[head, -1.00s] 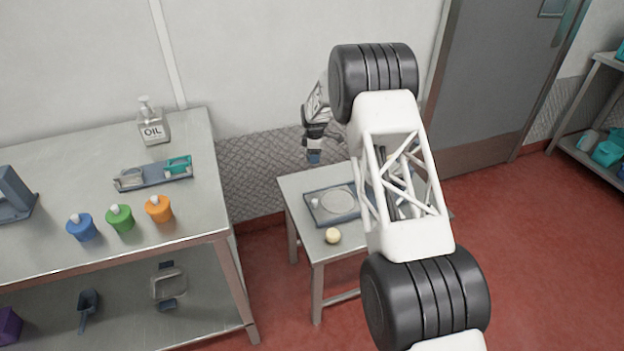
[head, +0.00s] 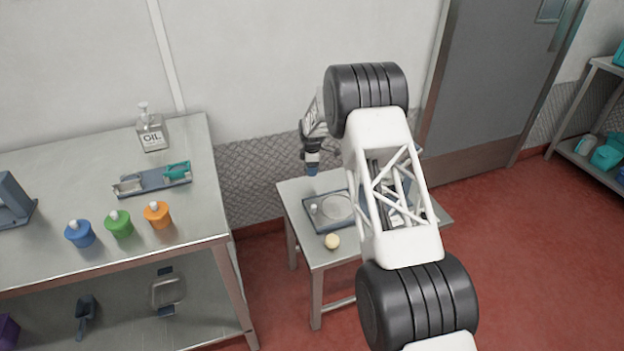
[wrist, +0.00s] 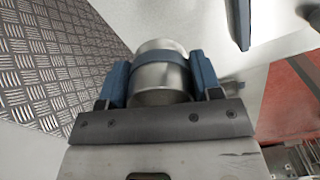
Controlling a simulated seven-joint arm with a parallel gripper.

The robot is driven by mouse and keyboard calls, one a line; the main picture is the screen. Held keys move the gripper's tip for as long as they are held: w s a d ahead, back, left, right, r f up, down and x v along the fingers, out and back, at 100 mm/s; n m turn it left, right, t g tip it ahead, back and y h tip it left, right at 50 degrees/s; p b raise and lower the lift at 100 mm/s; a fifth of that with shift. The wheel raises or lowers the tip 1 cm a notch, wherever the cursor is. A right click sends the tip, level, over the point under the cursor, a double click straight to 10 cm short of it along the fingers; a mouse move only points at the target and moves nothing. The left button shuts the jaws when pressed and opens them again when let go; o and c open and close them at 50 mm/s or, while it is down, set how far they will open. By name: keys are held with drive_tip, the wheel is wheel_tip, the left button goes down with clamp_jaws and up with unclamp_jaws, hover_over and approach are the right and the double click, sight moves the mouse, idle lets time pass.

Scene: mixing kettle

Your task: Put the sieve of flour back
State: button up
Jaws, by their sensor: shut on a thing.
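My gripper (head: 312,170) is beside the far left corner of the small steel table, above its top in the picture. In the wrist view my gripper (wrist: 160,82) has its two blue fingers shut on a round steel cylinder with a dark blue band, which I take for the sieve of flour (wrist: 160,82). Its contents cannot be seen. In the head view the sieve is not clearly visible. A blue-grey tray (head: 322,224) with a pale round area and a small white knob lies on the small table (head: 300,195), partly behind my arm.
A pale yellow ball (head: 332,241) sits at the small table's front edge. The left bench (head: 60,175) holds an oil bottle (head: 152,133), a holder with a teal item (head: 152,183), and blue, green and orange pots (head: 156,215). The wall is close behind the gripper.

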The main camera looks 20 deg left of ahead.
sight(312, 184)
drive_tip(key=shift+f, duration=0.85)
drive_tip(key=shift+f, duration=2.1)
drive_tip(key=shift+f, duration=0.1)
drive_tip(key=o, duration=1)
drive_tip(key=shift+r, duration=6.1)
